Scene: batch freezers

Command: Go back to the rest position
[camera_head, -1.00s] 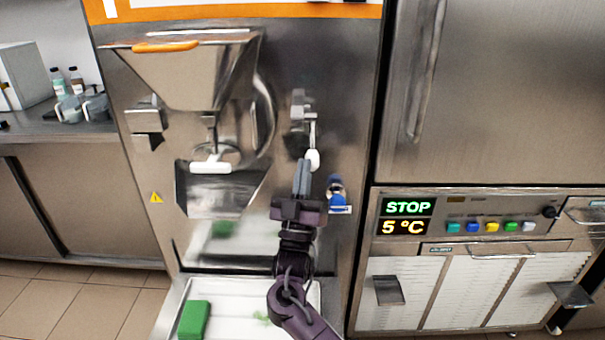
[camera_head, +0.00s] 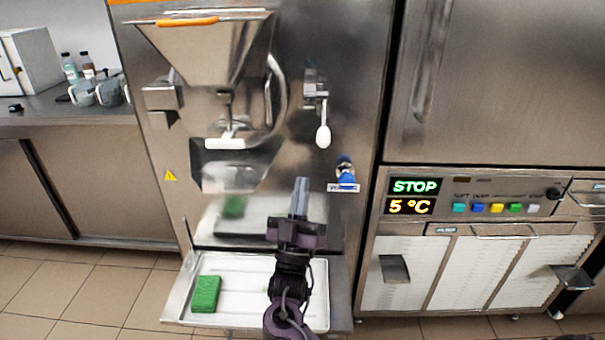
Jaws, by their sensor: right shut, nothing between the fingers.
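My right gripper (camera_head: 299,197) is dark purple with grey fingers. It is shut and empty, in front of the steel batch freezer (camera_head: 345,60) and above its tray. It is apart from the white-knobbed lever (camera_head: 323,136), which hangs down above it. My left gripper is not in view.
A white tray (camera_head: 245,302) on the freezer's front shelf holds a green sponge (camera_head: 206,294). A blue valve (camera_head: 345,170) is to the gripper's right. A steel cabinet with a STOP display (camera_head: 414,186) stands at right. A counter (camera_head: 50,118) with bottles and jugs is at left.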

